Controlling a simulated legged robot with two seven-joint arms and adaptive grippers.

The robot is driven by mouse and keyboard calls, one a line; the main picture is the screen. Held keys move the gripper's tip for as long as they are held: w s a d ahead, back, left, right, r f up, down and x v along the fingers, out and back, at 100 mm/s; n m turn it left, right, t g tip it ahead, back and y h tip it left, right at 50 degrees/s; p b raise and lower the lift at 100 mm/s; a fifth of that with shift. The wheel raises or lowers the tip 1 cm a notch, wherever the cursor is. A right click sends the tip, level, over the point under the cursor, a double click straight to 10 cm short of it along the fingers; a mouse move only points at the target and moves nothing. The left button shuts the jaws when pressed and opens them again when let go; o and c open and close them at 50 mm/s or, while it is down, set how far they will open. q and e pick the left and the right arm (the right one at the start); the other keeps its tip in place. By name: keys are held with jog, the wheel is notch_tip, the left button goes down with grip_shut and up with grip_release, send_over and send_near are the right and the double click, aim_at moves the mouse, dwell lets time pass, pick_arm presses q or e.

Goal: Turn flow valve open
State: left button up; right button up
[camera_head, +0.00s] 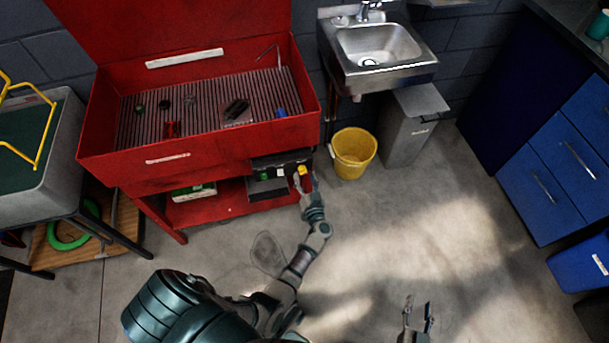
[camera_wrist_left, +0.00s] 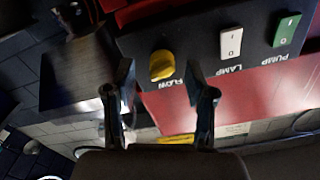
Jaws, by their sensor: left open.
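The flow valve is a yellow knob (camera_wrist_left: 163,65) on a black control panel, above the word FLOW, which appears upside down in the left wrist view. In the head view the yellow knob (camera_head: 302,170) is at the right end of the panel on the red parts washer. My left gripper (camera_wrist_left: 160,88) is open, its two fingers pointing at the panel with the knob between and just beyond the tips. It does not visibly touch the knob. In the head view my left gripper (camera_head: 306,181) is right at the knob. My right gripper (camera_head: 418,312) is low in the head view, away from the panel, over the floor.
A white LAMP switch (camera_wrist_left: 231,42) and a green PUMP switch (camera_wrist_left: 286,30) sit beside the knob. A yellow bucket (camera_head: 353,154) stands right of the red washer (camera_head: 200,150), below a steel sink (camera_head: 385,45). The floor in front is clear.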

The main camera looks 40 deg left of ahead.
pick_arm(q)
jog(key=v, duration=0.6)
dwell(0.3)
